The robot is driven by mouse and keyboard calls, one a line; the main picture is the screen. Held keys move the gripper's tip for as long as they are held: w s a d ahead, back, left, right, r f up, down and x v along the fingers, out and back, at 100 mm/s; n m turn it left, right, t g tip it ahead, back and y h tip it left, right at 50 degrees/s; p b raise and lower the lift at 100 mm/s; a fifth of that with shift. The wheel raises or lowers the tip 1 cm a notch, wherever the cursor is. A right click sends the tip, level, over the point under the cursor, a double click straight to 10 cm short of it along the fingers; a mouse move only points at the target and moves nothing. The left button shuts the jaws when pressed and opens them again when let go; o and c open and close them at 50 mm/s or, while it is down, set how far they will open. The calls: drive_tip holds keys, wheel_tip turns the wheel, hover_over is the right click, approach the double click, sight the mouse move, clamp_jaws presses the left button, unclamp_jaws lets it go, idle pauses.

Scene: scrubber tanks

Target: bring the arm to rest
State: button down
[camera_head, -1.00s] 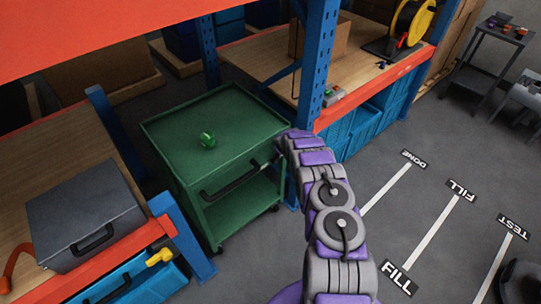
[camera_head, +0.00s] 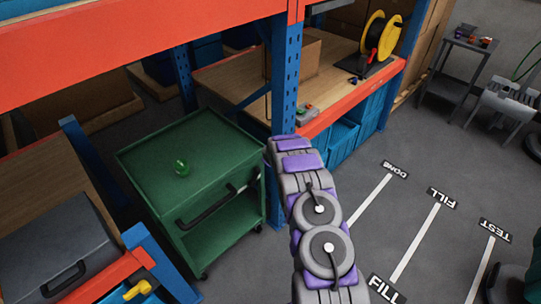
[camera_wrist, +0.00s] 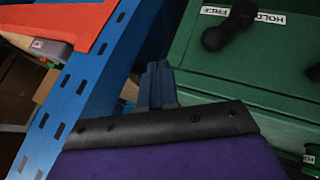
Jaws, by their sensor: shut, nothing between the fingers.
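My arm, grey with purple panels, reaches up the middle of the head view. Its far end is beside the green cart (camera_head: 160,150) and in front of the blue shelf post (camera_head: 286,80). The fingers cannot be made out in the head view. In the wrist view my gripper (camera_wrist: 158,85) shows as two narrow blue-grey fingers, shut together and empty.
A small green object (camera_head: 182,168) sits on the cart top. A grey case (camera_head: 50,245) rests on the left shelf. A wooden shelf with an orange edge (camera_head: 355,95) stands behind the post. The floor to the right, with white lines and labels, is mostly clear.

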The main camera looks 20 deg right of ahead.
drive_tip(key=s+a+r+m+g+b, duration=0.15)
drive_tip(key=s+a+r, duration=0.25)
drive_tip(key=s+r, duration=0.7)
drive_tip(key=s+a+r+m+g+b, duration=0.1)
drive_tip(key=s+a+r+m+g, duration=0.2)
drive_tip(key=s+r, duration=0.8)
drive_tip(key=s+a+r+g+y, duration=0.1)
drive_tip(key=s+a+r, duration=0.2)
drive_tip(key=s, duration=1)
drive_tip(key=s+a+r+g+b, duration=0.1)
drive_tip(key=s+a+r+g, duration=0.1)
drive_tip(key=s+a, duration=0.6)
drive_tip(key=s+a+r+g+y+b, duration=0.1)
drive_tip(key=s+a+r, duration=0.3)
drive_tip(key=s, duration=1.4)
drive_tip(key=shift+a+r+g+y, duration=0.15)
drive_tip(key=shift+a+g+y, duration=0.25)
drive_tip(key=shift+a, duration=0.3)
